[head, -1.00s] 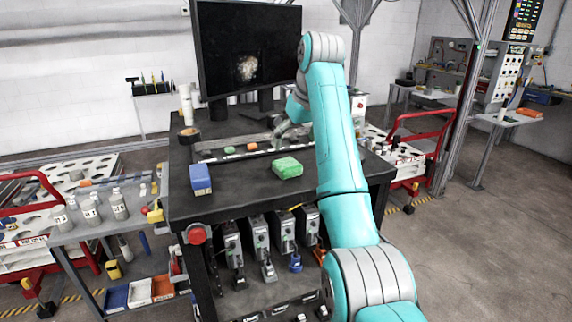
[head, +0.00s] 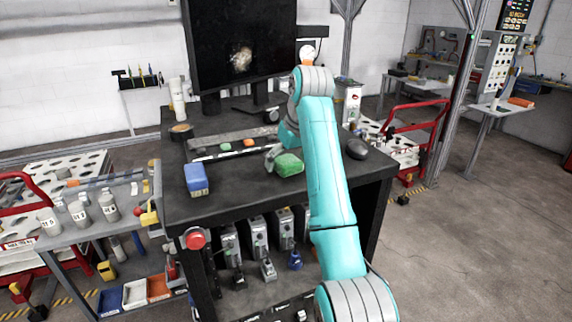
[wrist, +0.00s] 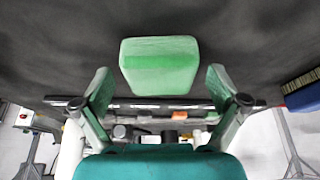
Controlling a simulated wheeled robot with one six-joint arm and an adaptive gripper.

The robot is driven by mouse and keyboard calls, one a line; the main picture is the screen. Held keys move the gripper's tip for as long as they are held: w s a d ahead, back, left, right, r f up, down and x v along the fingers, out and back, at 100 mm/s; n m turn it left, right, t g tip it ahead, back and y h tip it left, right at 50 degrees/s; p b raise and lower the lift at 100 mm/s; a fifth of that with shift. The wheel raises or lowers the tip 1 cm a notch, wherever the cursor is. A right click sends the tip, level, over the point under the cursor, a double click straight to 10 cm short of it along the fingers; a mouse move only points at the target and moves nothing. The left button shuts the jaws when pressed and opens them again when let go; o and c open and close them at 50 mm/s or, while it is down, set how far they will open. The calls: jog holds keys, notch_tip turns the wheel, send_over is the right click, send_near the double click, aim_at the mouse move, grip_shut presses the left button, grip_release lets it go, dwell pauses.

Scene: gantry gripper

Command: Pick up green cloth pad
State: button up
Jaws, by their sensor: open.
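The green cloth pad (head: 289,164) lies on the black workbench (head: 240,190), right of its middle in the head view. In the wrist view the pad (wrist: 160,66) is centred at the top, ahead of and between my fingertips. My gripper (wrist: 160,88) is open, one finger to each side of the pad, with gaps on both sides. In the head view my gripper (head: 272,155) is at the pad's left, partly hidden behind the pad and my arm. I cannot tell its exact height over the bench.
A tray (head: 225,147) with small coloured pieces lies behind the pad. A monitor (head: 240,45) stands at the back, and a black mouse-like object (head: 356,149) is at the right. The front middle of the bench is clear.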

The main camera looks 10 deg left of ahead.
jog(key=c, duration=1.1)
jog(key=shift+c, duration=0.2)
